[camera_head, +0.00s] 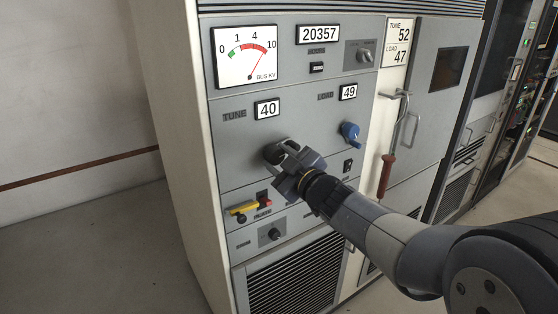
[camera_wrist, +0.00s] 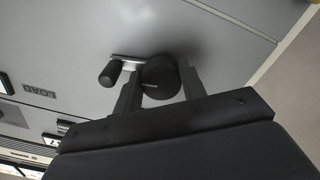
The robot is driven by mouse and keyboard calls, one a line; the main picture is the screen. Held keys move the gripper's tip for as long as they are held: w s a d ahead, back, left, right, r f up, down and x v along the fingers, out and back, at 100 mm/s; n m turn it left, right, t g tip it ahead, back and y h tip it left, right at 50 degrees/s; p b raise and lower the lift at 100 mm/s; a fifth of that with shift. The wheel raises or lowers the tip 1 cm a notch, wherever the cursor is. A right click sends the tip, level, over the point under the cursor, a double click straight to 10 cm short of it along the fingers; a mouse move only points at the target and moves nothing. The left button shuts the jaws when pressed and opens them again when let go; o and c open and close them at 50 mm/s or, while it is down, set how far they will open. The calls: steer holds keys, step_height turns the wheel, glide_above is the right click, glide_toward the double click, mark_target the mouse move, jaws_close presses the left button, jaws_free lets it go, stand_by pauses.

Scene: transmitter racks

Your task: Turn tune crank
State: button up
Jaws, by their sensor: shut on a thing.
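The tune crank (camera_head: 273,152) is a dark round knob on the grey panel, under the TUNE counter (camera_head: 267,109), which reads 40. In the wrist view the crank's black hub (camera_wrist: 160,76) sits between my fingers, and its silver arm ends in a black handle (camera_wrist: 110,73) to the left, outside them. My gripper (camera_head: 284,157) is shut on the hub; in the wrist view its fingers (camera_wrist: 160,88) stand on either side of it. In the head view my gripper partly hides the crank. A card (camera_head: 397,42) reads TUNE 52, LOAD 47.
The blue load crank (camera_head: 350,132) is to the right, under the LOAD counter (camera_head: 348,92) reading 49. A red-handled hook rod (camera_head: 387,172) hangs at right. The floor at left is clear.

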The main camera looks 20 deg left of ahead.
steer(key=o, duration=0.7)
steer(key=shift+s+d, duration=0.1)
steer(key=v, duration=1)
steer(key=shift+s+d, duration=0.15)
steer(key=shift+d, duration=0.05)
steer(key=x, duration=1.1)
steer(key=shift+s, duration=0.1)
steer(key=shift+d, duration=0.1)
